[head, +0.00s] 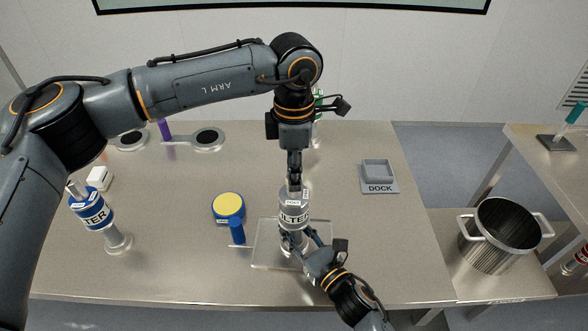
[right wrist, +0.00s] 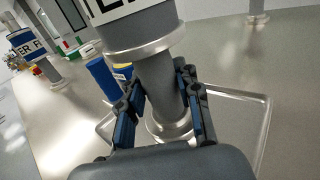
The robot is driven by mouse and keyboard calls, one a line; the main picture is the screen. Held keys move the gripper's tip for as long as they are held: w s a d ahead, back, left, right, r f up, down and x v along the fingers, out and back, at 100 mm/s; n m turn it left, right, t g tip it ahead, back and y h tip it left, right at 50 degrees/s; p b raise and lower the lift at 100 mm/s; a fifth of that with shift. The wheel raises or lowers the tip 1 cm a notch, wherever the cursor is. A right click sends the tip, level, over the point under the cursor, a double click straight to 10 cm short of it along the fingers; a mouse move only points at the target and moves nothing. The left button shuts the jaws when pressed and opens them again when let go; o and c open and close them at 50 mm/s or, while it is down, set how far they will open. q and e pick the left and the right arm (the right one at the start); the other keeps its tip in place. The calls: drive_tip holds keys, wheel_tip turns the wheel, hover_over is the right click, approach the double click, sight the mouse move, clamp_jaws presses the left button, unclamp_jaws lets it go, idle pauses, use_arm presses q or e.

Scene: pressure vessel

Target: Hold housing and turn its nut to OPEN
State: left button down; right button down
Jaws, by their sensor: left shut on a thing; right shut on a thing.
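The filter housing (head: 294,216) stands upright on a clear tray (head: 268,254) near the table's front. It has a white FILTER label and a silver nut (head: 295,193) with small labels below it, too small to read. My left gripper (head: 294,184) comes down from above and is shut on the top of the nut. My right gripper (head: 299,243) comes from the front right and is shut on the housing's narrow lower stem. In the right wrist view its fingers (right wrist: 163,100) flank the silver stem (right wrist: 158,82), above the round foot. The nut is outside that view.
A blue-banded filter housing (head: 92,213) stands at the left. A yellow-topped blue tub (head: 228,207) and blue cylinder (head: 237,231) are just left of the tray. A grey DOCK block (head: 379,178) is behind right; a pot (head: 493,240) stands at the far right.

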use_arm(q)
drive_tip(key=n, duration=0.4)
drive_tip(key=shift+n, duration=0.3)
drive_tip(key=n, duration=0.3)
drive_tip(key=shift+n, duration=0.3)
drive_tip(key=n, duration=0.4)
drive_tip(key=shift+n, duration=2)
drive_tip(key=c, duration=1)
unclamp_jaws()
drive_tip(key=shift+r, duration=0.1)
